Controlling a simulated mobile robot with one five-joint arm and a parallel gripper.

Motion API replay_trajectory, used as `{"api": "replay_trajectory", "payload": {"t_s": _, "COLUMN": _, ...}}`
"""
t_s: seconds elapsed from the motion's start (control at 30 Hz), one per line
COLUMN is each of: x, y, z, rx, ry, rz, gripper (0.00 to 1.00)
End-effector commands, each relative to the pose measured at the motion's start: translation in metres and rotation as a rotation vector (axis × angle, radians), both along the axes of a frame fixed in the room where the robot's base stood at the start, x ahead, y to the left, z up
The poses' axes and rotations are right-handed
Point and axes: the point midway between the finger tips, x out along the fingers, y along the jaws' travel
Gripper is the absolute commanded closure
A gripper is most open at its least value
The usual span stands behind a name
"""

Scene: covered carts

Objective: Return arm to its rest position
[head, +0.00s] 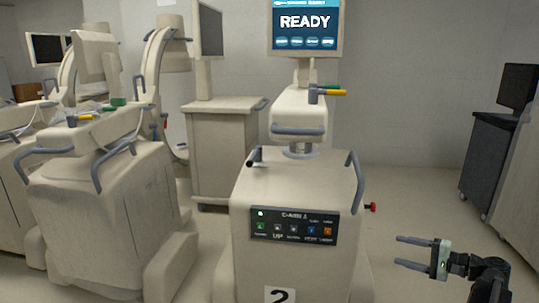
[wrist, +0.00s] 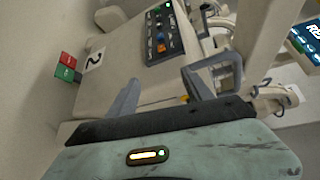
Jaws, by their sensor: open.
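My gripper (head: 413,252) is at the lower right in the head view, beside the front C-arm cart (head: 290,210) and apart from it. Its two grey fingers are spread and point left, with nothing between them. In the wrist view my gripper's fingers (wrist: 160,82) show apart, with the cart's body (wrist: 105,100) and its button panel (wrist: 160,33) beyond them. My arm is bent at the lower right of the head view, and its lower part is out of frame.
The cart has a "READY" screen (head: 305,24), a side handle (head: 355,180) and a red knob (head: 371,207) facing my gripper. Other carts (head: 100,200) stand at the left. A dark cabinet (head: 487,160) stands at the right. Open floor (head: 415,190) lies between.

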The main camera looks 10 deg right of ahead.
Motion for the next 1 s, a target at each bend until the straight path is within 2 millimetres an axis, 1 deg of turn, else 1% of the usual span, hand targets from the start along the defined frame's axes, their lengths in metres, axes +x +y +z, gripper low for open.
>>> {"api": "replay_trajectory", "payload": {"t_s": 0.03, "x": 0.014, "y": 0.021, "z": 0.0, "rx": -0.001, "ry": 0.001, "rz": 0.038, "gripper": 0.41}}
{"api": "replay_trajectory", "payload": {"t_s": 0.07, "x": 0.021, "y": 0.032, "z": -0.001, "rx": -0.002, "ry": 0.003, "rz": 0.059, "gripper": 0.41}}
{"api": "replay_trajectory", "payload": {"t_s": 0.17, "x": 0.048, "y": 0.082, "z": -0.006, "rx": -0.014, "ry": 0.021, "rz": 0.144, "gripper": 0.41}}
{"api": "replay_trajectory", "payload": {"t_s": 0.27, "x": 0.076, "y": 0.152, "z": -0.018, "rx": -0.049, "ry": 0.062, "rz": 0.26, "gripper": 0.41}}
{"api": "replay_trajectory", "payload": {"t_s": 0.3, "x": 0.085, "y": 0.186, "z": -0.026, "rx": -0.072, "ry": 0.086, "rz": 0.313, "gripper": 0.41}}
{"api": "replay_trajectory", "payload": {"t_s": 0.33, "x": 0.09, "y": 0.212, "z": -0.032, "rx": -0.094, "ry": 0.105, "rz": 0.355, "gripper": 0.41}}
{"api": "replay_trajectory", "payload": {"t_s": 0.37, "x": 0.095, "y": 0.237, "z": -0.039, "rx": -0.119, "ry": 0.125, "rz": 0.397, "gripper": 0.41}}
{"api": "replay_trajectory", "payload": {"t_s": 0.4, "x": 0.098, "y": 0.271, "z": -0.049, "rx": -0.157, "ry": 0.153, "rz": 0.451, "gripper": 0.41}}
{"api": "replay_trajectory", "payload": {"t_s": 0.47, "x": 0.098, "y": 0.321, "z": -0.066, "rx": -0.226, "ry": 0.195, "rz": 0.534, "gripper": 0.41}}
{"api": "replay_trajectory", "payload": {"t_s": 0.5, "x": 0.096, "y": 0.352, "z": -0.078, "rx": -0.279, "ry": 0.222, "rz": 0.588, "gripper": 0.41}}
{"api": "replay_trajectory", "payload": {"t_s": 0.6, "x": 0.082, "y": 0.415, "z": -0.106, "rx": -0.421, "ry": 0.284, "rz": 0.709, "gripper": 0.41}}
{"api": "replay_trajectory", "payload": {"t_s": 0.7, "x": 0.064, "y": 0.458, "z": -0.131, "rx": -0.568, "ry": 0.332, "rz": 0.804, "gripper": 0.41}}
{"api": "replay_trajectory", "payload": {"t_s": 0.8, "x": 0.045, "y": 0.484, "z": -0.153, "rx": -0.729, "ry": 0.371, "rz": 0.88, "gripper": 0.41}}
{"api": "replay_trajectory", "payload": {"t_s": 0.83, "x": 0.039, "y": 0.489, "z": -0.159, "rx": -0.783, "ry": 0.383, "rz": 0.901, "gripper": 0.41}}
{"api": "replay_trajectory", "payload": {"t_s": 0.87, "x": 0.033, "y": 0.493, "z": -0.166, "rx": -0.841, "ry": 0.394, "rz": 0.921, "gripper": 0.41}}
{"api": "replay_trajectory", "payload": {"t_s": 0.93, "x": 0.022, "y": 0.489, "z": -0.178, "rx": -0.971, "ry": 0.424, "rz": 0.948, "gripper": 0.41}}
{"api": "replay_trajectory", "payload": {"t_s": 0.97, "x": 0.018, "y": 0.483, "z": -0.182, "rx": -1.024, "ry": 0.439, "rz": 0.952, "gripper": 0.41}}
{"api": "replay_trajectory", "payload": {"t_s": 1.0, "x": 0.015, "y": 0.47, "z": -0.186, "rx": -1.092, "ry": 0.46, "rz": 0.95, "gripper": 0.41}}
